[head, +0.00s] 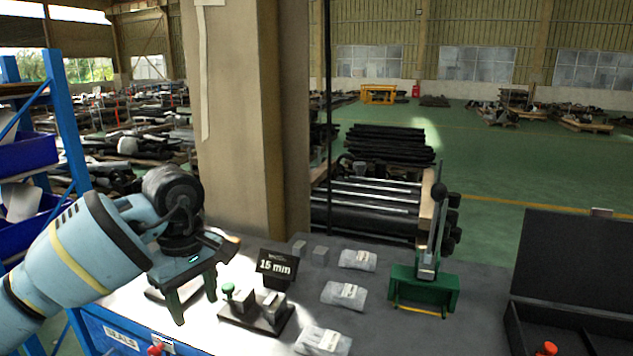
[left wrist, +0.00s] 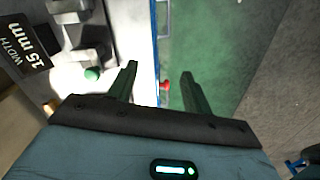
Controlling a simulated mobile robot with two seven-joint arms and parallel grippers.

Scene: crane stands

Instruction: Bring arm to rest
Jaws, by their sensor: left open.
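My left arm comes in from the left of the head view. Its gripper (head: 196,298) is above the left front part of the bench, left of a small dark fixture (head: 262,318) with a green knob. The two dark green fingers are apart with nothing between them. In the left wrist view the gripper (left wrist: 160,84) is open and empty over the bench edge, with a red knob (left wrist: 164,85) visible beyond the fingers. The green knob (left wrist: 93,73) lies left of the fingers there. My right gripper does not show.
A black sign reading 15 mm (head: 277,265) stands behind the fixture. Several labelled bags (head: 344,295) lie on the bench. A green lever press (head: 425,288) stands right of them. An open black case (head: 570,265) is at far right. A blue rack (head: 65,130) stands left.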

